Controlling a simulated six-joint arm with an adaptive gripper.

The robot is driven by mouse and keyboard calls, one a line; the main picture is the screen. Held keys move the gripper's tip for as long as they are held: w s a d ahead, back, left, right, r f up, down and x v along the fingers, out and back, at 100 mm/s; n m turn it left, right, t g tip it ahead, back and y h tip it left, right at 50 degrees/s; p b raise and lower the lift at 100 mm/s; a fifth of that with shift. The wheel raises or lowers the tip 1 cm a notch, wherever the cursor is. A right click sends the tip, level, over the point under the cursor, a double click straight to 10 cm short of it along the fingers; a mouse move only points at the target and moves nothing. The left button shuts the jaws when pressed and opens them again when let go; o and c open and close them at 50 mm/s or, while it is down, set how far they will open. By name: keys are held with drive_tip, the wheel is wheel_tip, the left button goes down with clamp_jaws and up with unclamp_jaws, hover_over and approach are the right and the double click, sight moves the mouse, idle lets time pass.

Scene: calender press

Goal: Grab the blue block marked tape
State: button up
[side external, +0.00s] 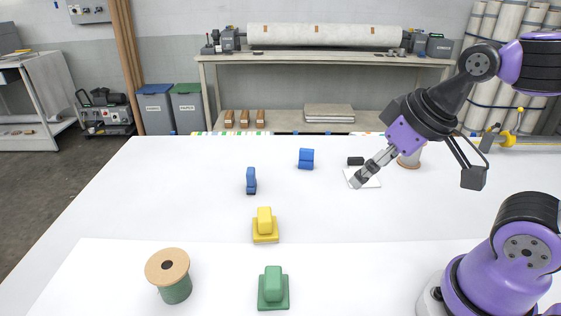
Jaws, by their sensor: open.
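Two small blue objects stand on the white table in the side external view. One blue block (251,181) is upright and narrow, left of the middle. The other blue block (306,159) is wider and sits farther back to its right. Both are too small for me to read any tape marking. My gripper (358,182) is open, to the right of both blue blocks and apart from them. Its fingertips point down and left, over or beside a small white pad (371,183); I cannot tell whether they touch it.
A yellow block (265,226) and a green block (273,288) stand nearer the front. A green thread spool (174,283) stands front left. A small black object (355,161) lies behind the pad, and another spool (409,160) is behind my arm.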

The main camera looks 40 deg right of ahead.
drive_tip(key=n+g+y, duration=0.2)
drive_tip(key=n+y, duration=0.1)
drive_tip(key=n, duration=0.5)
hover_over(251, 178)
drive_tip(key=s+d, duration=0.2)
drive_tip(key=d, duration=0.2)
wheel_tip(251, 178, down, 6)
drive_tip(key=shift+n, duration=0.5)
drive_tip(key=x, duration=0.5)
drive_tip(key=shift+w+f, duration=0.2)
drive_tip(key=shift+f, duration=0.1)
drive_tip(key=x, duration=0.6)
drive_tip(key=shift+s+a, duration=0.1)
drive_tip(key=shift+s, duration=0.15)
drive_tip(key=c, duration=1.2)
